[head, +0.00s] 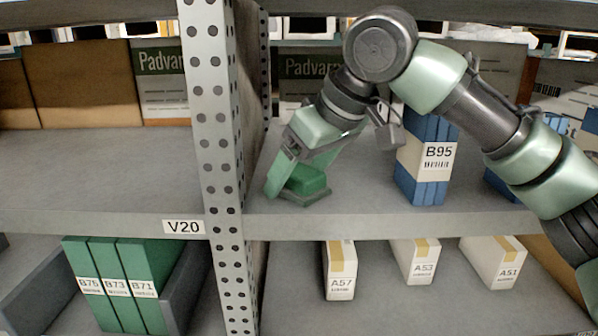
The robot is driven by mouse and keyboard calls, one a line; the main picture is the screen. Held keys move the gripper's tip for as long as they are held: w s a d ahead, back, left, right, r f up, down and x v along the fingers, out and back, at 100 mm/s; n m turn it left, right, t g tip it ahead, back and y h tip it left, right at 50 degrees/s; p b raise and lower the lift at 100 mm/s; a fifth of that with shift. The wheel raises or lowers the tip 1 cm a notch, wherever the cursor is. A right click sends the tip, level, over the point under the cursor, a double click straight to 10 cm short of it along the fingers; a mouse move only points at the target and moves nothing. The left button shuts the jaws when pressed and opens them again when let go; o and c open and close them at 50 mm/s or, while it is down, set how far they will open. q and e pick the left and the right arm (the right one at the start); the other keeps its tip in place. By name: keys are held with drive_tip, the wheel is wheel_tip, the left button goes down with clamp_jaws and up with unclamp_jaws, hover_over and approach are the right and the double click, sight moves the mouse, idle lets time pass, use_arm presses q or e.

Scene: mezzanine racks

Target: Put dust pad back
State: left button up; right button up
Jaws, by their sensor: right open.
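A green pad, which looks like the dust pad (306,182), lies on the middle shelf just right of the perforated upright, on a thin grey-green base. My right gripper (292,178) reaches down to it from the upper right. Its jaws are open, with one green finger at the pad's left side and the other behind or above it. I cannot tell whether the fingers touch the pad. My left gripper is out of view.
The perforated upright (212,120) stands close left of my right gripper. A blue box labelled B95 (427,190) stands to the right on the same shelf. Green binders (115,290) and white boxes (340,268) sit on the shelf below. The middle shelf's left bay has free room.

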drive_tip(key=shift+r, duration=0.25)
drive_tip(key=shift+s+d+r, duration=0.15)
drive_tip(key=shift+d+r, duration=0.05)
drive_tip(key=shift+r, duration=0.05)
drive_tip(key=b+v, duration=0.3)
drive_tip(key=v, duration=0.8)
drive_tip(key=shift+s, duration=0.1)
